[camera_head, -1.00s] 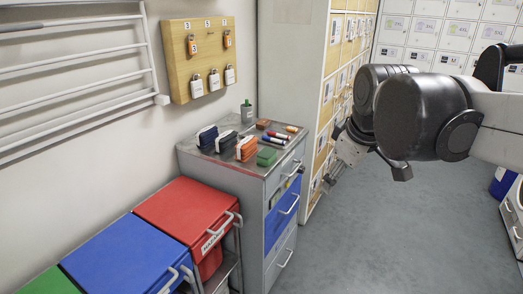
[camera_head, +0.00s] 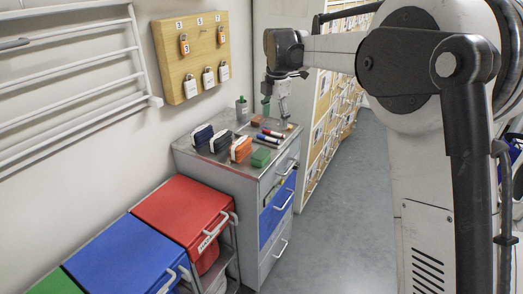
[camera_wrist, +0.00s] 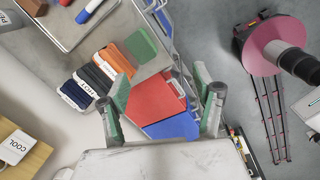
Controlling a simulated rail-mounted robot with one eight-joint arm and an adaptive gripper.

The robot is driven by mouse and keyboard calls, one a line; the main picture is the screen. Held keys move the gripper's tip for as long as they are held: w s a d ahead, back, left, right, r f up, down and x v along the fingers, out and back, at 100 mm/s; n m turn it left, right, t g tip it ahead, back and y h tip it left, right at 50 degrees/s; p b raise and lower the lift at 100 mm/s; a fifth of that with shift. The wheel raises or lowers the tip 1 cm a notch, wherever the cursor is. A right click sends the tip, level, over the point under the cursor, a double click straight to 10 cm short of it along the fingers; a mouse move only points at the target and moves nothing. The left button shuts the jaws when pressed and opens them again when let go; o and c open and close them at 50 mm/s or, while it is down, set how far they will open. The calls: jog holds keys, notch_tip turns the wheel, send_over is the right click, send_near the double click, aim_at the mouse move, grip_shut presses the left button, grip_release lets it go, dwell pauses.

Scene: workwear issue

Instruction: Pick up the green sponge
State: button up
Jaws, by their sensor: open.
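The green sponge (camera_head: 261,157) lies on the grey cabinet top (camera_head: 222,172) near its front edge, to the right of the orange block. It also shows in the wrist view (camera_wrist: 141,46), above and between my fingers in the picture. My gripper (camera_head: 274,106) hangs above the back right part of the cabinet, apart from the sponge. In the wrist view its two green-padded fingers (camera_wrist: 162,88) are spread wide with nothing held between them.
Red (camera_head: 183,212) and blue (camera_head: 125,258) bins stand in front.

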jog(key=w+a+f+n+g+p, duration=0.1)
jog(key=w+a+f+n+p, duration=0.1)
jog(key=w+a+f+n, duration=0.25)
send_over(261, 153)
jog(key=shift+n, duration=0.25)
jog(key=f, duration=0.5)
jog(key=a+f, duration=0.1)
jog(key=f, duration=0.2)
jog(key=shift+s+f, duration=0.15)
jog(key=f, duration=0.2)
jog(key=d+f+p, duration=0.1)
jog(key=f, duration=0.1)
jog(key=shift+f, duration=0.75)
jog(key=shift+c, duration=0.2)
jog(key=c, duration=0.7)
